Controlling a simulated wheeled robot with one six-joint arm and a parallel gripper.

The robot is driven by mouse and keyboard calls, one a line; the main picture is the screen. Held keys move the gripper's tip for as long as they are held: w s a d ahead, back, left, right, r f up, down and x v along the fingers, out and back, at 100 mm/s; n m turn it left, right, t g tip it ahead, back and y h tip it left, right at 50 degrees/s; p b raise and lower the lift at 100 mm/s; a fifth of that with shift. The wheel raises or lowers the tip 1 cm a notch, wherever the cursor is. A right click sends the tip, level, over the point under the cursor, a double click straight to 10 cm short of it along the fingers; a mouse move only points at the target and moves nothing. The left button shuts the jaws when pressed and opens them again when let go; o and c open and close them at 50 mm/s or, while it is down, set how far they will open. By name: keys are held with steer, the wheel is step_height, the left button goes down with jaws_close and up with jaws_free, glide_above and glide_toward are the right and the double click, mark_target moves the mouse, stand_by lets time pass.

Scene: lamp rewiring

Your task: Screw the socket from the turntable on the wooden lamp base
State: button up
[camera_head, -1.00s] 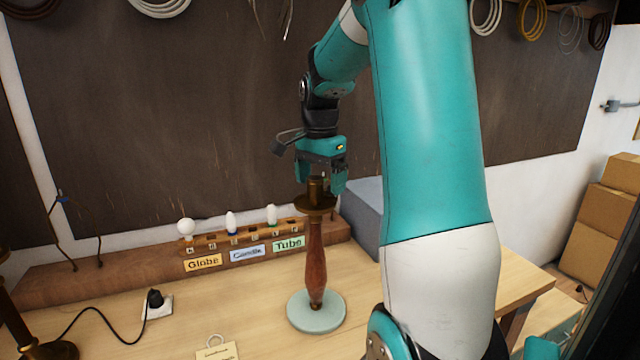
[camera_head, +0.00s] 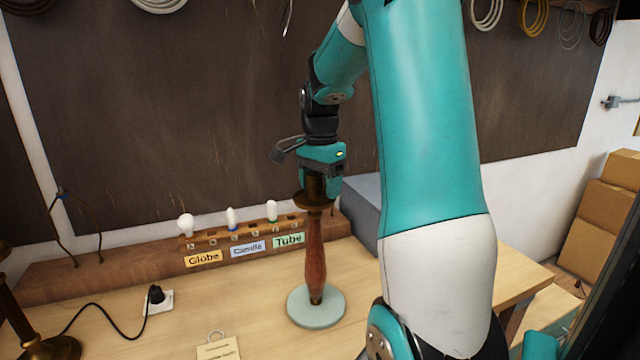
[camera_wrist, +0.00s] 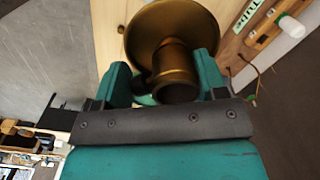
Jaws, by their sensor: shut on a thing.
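The wooden lamp base (camera_head: 315,262) stands upright on its pale round foot (camera_head: 316,309), with a brass cup (camera_head: 312,200) at its top. A brass socket (camera_head: 314,184) sits upright at the cup, directly under my gripper (camera_head: 322,185). In the wrist view the brass socket (camera_wrist: 176,72) is between the two teal fingers of my gripper (camera_wrist: 163,75), with the wide brass cup (camera_wrist: 150,25) beyond it. My gripper is shut on the socket. Whether the thread is engaged cannot be seen. No separate turntable is clearly visible; the round foot may be it.
A wooden rack (camera_head: 262,234) with several bulbs stands behind, labelled Globe, Candle and Tube. A grey box (camera_head: 362,205) is behind the lamp to the right. A black plug (camera_head: 156,295) with its cord and a brass stand (camera_head: 52,346) are at left. Bare table lies around the foot.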

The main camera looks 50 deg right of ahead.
mark_target(315, 183)
steer(key=m, duration=0.2)
steer(key=m+p, duration=0.1)
steer(key=m, duration=0.2)
steer(key=shift+w+a+r+m, duration=0.1)
steer(key=shift+a+m, duration=0.25)
steer(key=shift+m, duration=0.05)
steer(key=m, duration=0.2)
steer(key=m+p, duration=0.1)
steer(key=m, duration=0.2)
steer(key=shift+w+a, duration=0.1)
steer(key=shift+a, duration=0.1)
steer(key=o, duration=0.9)
steer(key=shift+o, duration=0.2)
step_height(315, 183, up, 17)
steer(key=b, duration=0.2)
